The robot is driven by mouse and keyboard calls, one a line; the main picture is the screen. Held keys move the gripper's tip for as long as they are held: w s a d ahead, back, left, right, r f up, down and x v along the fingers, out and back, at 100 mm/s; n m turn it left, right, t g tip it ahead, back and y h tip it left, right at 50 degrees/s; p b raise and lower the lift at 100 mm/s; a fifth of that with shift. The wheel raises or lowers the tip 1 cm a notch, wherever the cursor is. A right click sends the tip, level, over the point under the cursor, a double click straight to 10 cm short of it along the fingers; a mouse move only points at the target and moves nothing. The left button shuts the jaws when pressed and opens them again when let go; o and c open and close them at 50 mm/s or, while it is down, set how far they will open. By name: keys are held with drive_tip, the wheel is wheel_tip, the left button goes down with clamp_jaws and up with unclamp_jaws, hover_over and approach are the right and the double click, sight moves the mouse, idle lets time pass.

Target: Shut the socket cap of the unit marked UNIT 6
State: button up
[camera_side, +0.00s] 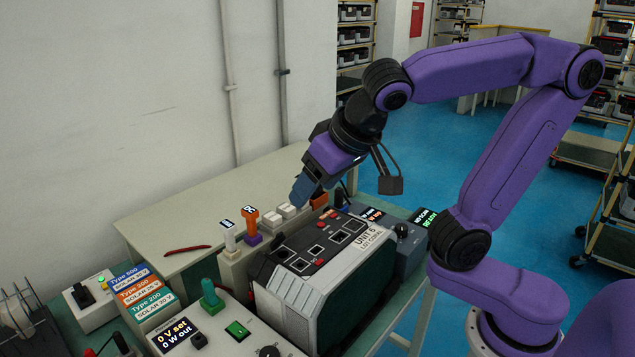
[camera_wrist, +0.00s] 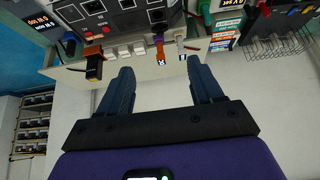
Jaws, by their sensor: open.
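The unit marked UNIT 6 (camera_side: 367,240) is a dark box with a light grey labelled face, standing on the bench. Its top panel (camera_side: 300,265) has several square sockets and small red parts. I cannot make out the socket cap or how it stands. Part of a dark panel with sockets shows at the top of the wrist view (camera_wrist: 112,28); its label is not readable there. My gripper (camera_side: 300,190) is above and behind the unit, apart from it. In the wrist view its two blue fingers (camera_wrist: 162,88) are spread wide with nothing between them.
White blocks (camera_side: 287,211) and upright orange (camera_side: 250,220) and white-handled plugs (camera_side: 228,234) stand in a rack behind the unit. A control box with a green knob (camera_side: 211,297) is at the front left. A dark box with a knob (camera_side: 402,232) is right. The rear bench is mostly clear.

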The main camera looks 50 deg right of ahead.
drive_tip(key=shift+w, duration=0.1)
drive_tip(key=c, duration=0.9)
drive_tip(key=shift+w+a+r, duration=0.15)
drive_tip(key=shift+w+r, duration=0.15)
drive_tip(key=shift+w, duration=0.05)
clamp_jaws()
drive_tip(key=w+f+g, duration=0.1)
drive_tip(key=w+g, duration=0.9)
drive_tip(key=w, duration=0.7)
drive_tip(key=shift+w+d, duration=0.2)
